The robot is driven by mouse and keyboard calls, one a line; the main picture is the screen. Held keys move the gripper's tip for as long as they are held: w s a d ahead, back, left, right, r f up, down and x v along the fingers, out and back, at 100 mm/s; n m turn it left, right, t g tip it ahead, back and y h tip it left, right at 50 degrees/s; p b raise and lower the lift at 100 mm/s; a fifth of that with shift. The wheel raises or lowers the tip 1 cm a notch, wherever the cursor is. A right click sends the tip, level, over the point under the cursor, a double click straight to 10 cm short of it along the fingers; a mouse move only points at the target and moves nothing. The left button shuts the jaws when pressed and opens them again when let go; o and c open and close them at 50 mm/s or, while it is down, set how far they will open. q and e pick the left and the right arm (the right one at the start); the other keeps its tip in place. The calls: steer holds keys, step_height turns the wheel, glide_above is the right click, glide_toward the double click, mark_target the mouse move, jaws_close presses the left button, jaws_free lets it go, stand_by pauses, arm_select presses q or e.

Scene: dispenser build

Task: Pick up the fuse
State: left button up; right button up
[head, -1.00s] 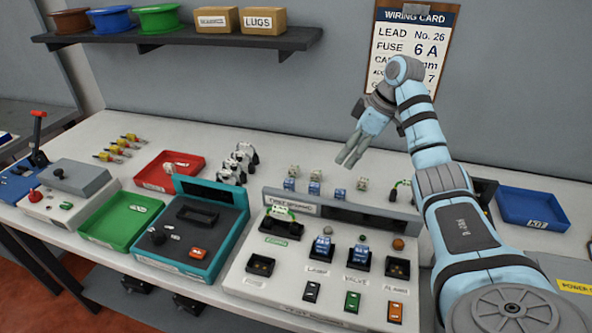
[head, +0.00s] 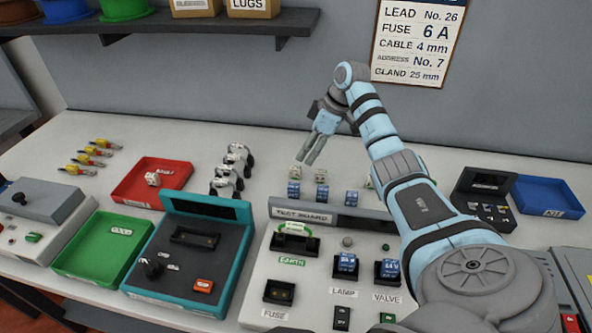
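My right gripper (head: 309,163) hangs fingers-down over the back of the bench, above and close behind a row of small cream blocks (head: 296,173). Its two fingers show a narrow gap with nothing between them. Small blue blocks (head: 294,190) stand just in front of the cream ones. No small part carries a readable fuse label, so I cannot tell which one is the fuse. A dark socket (head: 279,291) marked FUSE sits at the front left of the test board (head: 318,255). My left gripper is out of view.
A red tray (head: 134,195) holds a white part. A green tray (head: 84,262), a teal-framed unit (head: 162,235) and black-and-white parts (head: 230,170) stand left. A blue tray (head: 548,193) lies right. The wiring card (head: 415,45) reads FUSE 6 A.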

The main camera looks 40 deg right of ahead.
mark_target(296, 167)
steer(key=x, duration=0.6)
steer(key=shift+w+a, duration=0.15)
steer(key=shift+w, duration=0.3)
steer(key=shift+f+b, duration=0.3)
steer(key=shift+f, duration=0.15)
steer(key=shift+c, duration=1)
jaws_close()
